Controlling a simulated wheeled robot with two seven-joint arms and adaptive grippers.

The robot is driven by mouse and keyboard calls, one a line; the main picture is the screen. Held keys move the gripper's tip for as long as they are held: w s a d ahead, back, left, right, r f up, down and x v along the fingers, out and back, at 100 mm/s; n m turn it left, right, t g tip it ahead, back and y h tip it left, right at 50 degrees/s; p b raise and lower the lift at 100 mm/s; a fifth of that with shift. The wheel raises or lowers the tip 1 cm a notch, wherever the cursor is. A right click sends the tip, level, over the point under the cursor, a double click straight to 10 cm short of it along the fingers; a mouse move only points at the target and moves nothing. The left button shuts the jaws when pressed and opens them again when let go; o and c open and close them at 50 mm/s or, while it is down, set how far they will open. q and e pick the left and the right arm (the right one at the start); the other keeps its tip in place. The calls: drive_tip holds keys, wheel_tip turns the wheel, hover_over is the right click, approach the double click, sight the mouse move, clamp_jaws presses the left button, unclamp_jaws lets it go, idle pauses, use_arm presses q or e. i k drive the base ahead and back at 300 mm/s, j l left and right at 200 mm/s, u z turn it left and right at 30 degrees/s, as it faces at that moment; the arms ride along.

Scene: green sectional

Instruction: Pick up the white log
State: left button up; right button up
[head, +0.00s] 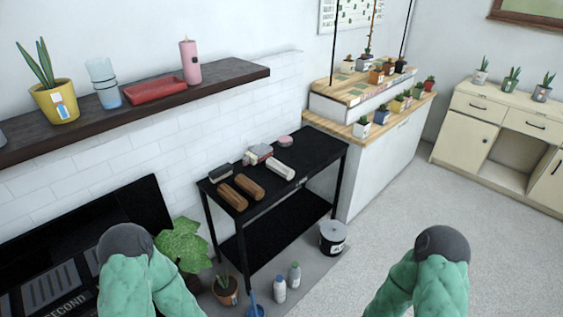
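A white log (280,168) lies on the top of a black two-tier table (313,149) against the white tiled wall. Two brown logs (241,190) lie on the same top, to its left and nearer its front left corner. Parts of both my green arms with dark rounded ends show at the bottom of the head view, well short of the table. Neither gripper can be seen, and nothing is seen touching the white log.
A dark wall shelf (225,77) holds a potted plant and a pink candle (190,62). A black pot (332,238), bottles (294,275) and plants stand on the floor before the table. Open floor (400,210) lies to the right.

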sight(273, 164)
drive_tip(key=i+l+u, duration=0.1)
drive_tip(key=i+l, duration=0.3)
drive_tip(key=l, duration=0.2)
drive_tip(key=i+l+u, duration=0.15)
drive_tip(key=l, duration=0.15)
drive_tip(key=i+l, duration=0.2)
drive_tip(key=l, duration=0.15)
drive_tip(key=i+l+u, duration=0.15)
drive_tip(key=l, duration=0.2)
drive_tip(key=i+l, duration=0.15)
drive_tip(key=l, duration=0.2)
drive_tip(key=i+l+u, duration=0.15)
drive_tip(key=l, duration=0.2)
